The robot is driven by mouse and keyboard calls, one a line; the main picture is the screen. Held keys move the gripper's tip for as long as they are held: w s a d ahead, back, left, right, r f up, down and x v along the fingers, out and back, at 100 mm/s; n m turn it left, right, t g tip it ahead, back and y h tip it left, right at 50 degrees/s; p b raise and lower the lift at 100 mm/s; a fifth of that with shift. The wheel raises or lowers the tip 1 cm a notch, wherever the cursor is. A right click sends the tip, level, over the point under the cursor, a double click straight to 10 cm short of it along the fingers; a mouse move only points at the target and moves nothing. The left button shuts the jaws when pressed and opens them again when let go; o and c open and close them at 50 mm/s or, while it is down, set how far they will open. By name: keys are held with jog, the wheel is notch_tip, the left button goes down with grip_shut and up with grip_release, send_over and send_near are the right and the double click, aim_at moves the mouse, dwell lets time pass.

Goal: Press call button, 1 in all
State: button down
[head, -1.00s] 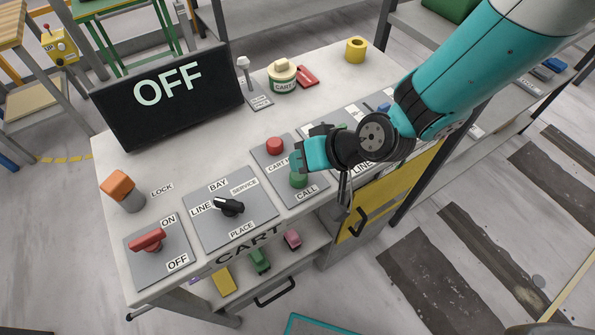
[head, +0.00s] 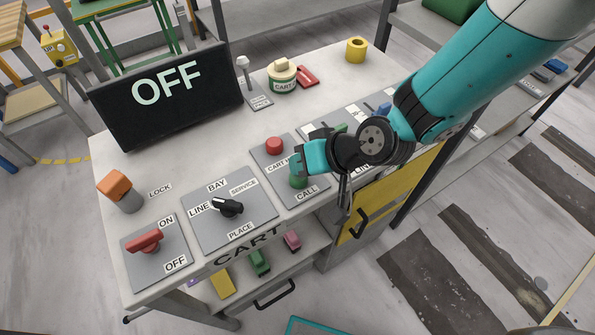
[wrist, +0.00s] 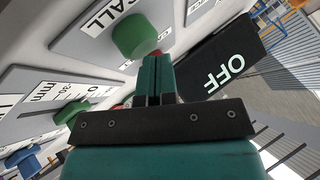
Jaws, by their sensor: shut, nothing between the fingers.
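The green call button (head: 298,181) sits above the CALL label on a grey plate (head: 305,200) near the front edge of the slab. My gripper (head: 305,168) is shut and empty, with its teal fingers right beside the button in the head view, partly covering its upper side. In the wrist view the button (wrist: 135,36) stands just beyond and to the left of my shut fingertips (wrist: 155,62). I cannot tell whether they touch it. The button looks raised. The black display (head: 165,95) reads OFF.
A red button (head: 274,146) is on the same plate. To the left are a black selector knob (head: 228,207), a red ON/OFF handle (head: 146,241) and an orange lock knob (head: 115,184).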

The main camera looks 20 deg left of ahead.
jog(key=shift+f, duration=0.35)
jog(key=shift+r, duration=0.15)
dwell(0.3)
jog(key=shift+r+p, duration=0.45)
jog(key=shift+r, duration=0.4)
jog(key=shift+r+p, duration=1.75)
jog(key=shift+r, duration=0.8)
